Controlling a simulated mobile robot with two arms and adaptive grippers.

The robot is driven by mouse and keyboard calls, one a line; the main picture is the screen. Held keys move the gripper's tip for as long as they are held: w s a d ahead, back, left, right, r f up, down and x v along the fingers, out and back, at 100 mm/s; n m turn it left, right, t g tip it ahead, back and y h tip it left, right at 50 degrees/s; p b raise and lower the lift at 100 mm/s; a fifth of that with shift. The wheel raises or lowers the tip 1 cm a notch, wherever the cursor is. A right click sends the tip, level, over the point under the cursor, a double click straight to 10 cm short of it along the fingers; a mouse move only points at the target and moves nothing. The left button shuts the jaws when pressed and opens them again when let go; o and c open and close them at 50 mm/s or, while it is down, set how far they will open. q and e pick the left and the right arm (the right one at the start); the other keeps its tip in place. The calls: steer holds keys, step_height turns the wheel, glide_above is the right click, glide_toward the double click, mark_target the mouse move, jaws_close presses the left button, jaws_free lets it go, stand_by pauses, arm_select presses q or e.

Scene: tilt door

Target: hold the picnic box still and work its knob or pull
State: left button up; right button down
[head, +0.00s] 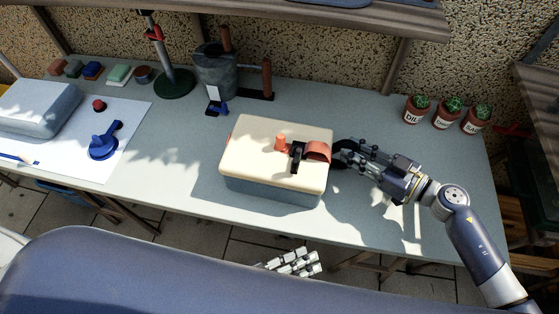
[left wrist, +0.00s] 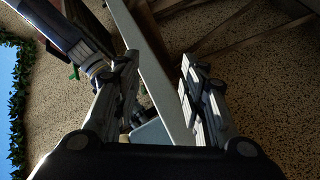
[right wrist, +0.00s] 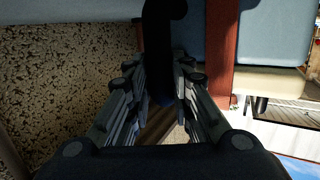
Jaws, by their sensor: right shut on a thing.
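The picnic box (head: 262,165) stands on the table with a cream lid and a grey-blue lower body. On its lid are an orange knob (head: 281,143), a black piece (head: 298,156) and a copper-coloured strap (head: 318,151). A black handle (right wrist: 158,45) sticks out from its right side. My right gripper (head: 346,152) is at that side, shut on the black handle between its fingers. My left gripper (head: 292,264) is in front of the table's front edge, away from the box. Its fingers are apart and empty in the left wrist view (left wrist: 158,75).
Several potted cacti (head: 447,115) stand at the back right. A white sheet (head: 75,150) with a blue tool (head: 103,147) lies at left.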

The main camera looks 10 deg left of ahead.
arm_select(q)
steer(key=w+d+r+m+h, duration=0.3)
steer(key=w+d+r+m, duration=0.15)
steer(key=r, duration=0.35)
steer(key=w+d+r+m+g+h, duration=0.1)
steer(key=w+d+r+m+h, duration=0.2)
steer(key=r+m, duration=0.35)
steer(key=w+d+r+m+h, duration=0.3)
steer(key=w+d+r+h, duration=0.1)
steer(key=r, duration=0.6)
steer(key=s+d+r+m+g, duration=0.1)
steer(key=d+r+m+g, duration=0.2)
steer(key=r+m+g, duration=0.4)
steer(key=s+d+r+m+g+h, duration=0.15)
steer(key=r+m+g, duration=0.25)
steer(key=m, duration=0.5)
steer(key=s+d+r+m+g+y, duration=0.1)
steer(key=d+r+m+g, duration=0.3)
steer(key=r+m+g, duration=0.3)
steer(key=s+a+f+m+g+y, duration=0.25)
steer(key=s+f+m+y, duration=0.45)
steer(key=m, duration=0.6)
steer(key=m+t+y, duration=1.2)
steer(key=m+y, duration=0.4)
steer(key=m, duration=0.1)
glide_above(280, 137)
step_height(280, 137, down, 9)
steer(key=shift+w+f, duration=0.1)
steer(key=shift+f, duration=3.9)
